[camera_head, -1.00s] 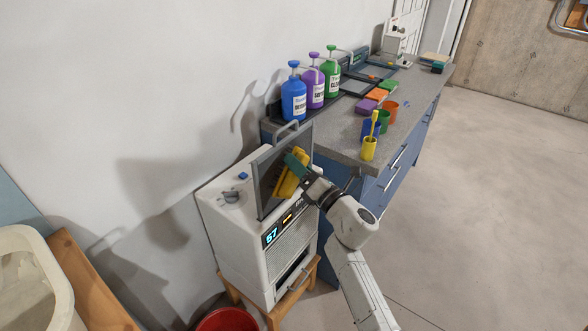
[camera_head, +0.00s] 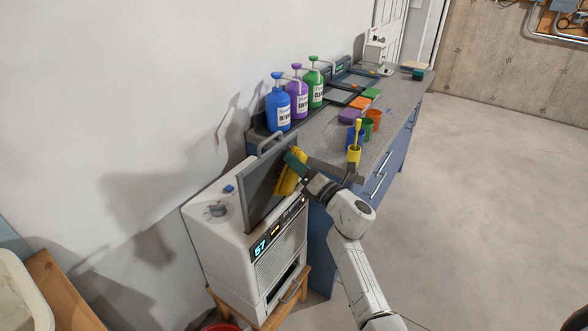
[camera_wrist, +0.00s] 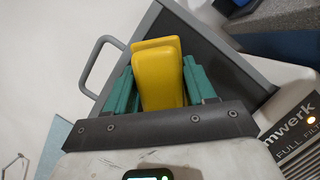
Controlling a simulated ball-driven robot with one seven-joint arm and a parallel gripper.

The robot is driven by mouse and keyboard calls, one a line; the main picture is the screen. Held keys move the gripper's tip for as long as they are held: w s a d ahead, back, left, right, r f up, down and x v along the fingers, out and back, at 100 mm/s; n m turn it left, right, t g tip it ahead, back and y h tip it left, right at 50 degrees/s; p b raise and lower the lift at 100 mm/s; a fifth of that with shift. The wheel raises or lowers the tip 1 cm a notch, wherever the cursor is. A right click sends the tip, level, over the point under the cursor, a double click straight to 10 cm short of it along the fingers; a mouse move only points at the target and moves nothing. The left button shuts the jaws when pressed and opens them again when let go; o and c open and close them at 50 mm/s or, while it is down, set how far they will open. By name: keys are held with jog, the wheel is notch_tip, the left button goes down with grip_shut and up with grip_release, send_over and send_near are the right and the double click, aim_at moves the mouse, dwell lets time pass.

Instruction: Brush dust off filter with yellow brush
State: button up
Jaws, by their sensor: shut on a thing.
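The filter (camera_head: 262,190) is a dark panel in a grey frame with a loop handle, standing tilted upright out of the top of a white machine (camera_head: 218,248). My gripper (camera_head: 297,163), with green fingers, is shut on the yellow brush (camera_head: 290,176). The brush is at the filter's face, near its right side; its bristles are hidden, so I cannot tell for certain whether they touch. In the wrist view the yellow brush (camera_wrist: 158,80) sits between the green fingers (camera_wrist: 160,88), with the dark filter (camera_wrist: 205,50) behind it. No dust can be made out.
A grey-topped blue bench (camera_head: 325,142) stands behind, with blue (camera_head: 278,108), purple (camera_head: 298,96) and green (camera_head: 316,88) pump bottles. A wooden stool (camera_head: 262,322) bears the machine. Open floor lies right.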

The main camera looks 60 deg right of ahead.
jog(key=shift+w+d+r, duration=0.1)
jog(key=shift+d, duration=0.5)
jog(key=shift+s, duration=0.4)
jog(key=shift+s+d+p, duration=0.1)
jog(key=shift+s+p, duration=0.9)
jog(key=shift+s, duration=1.6)
jog(key=shift+s+p, duration=0.35)
jog(key=shift+s, duration=1.15)
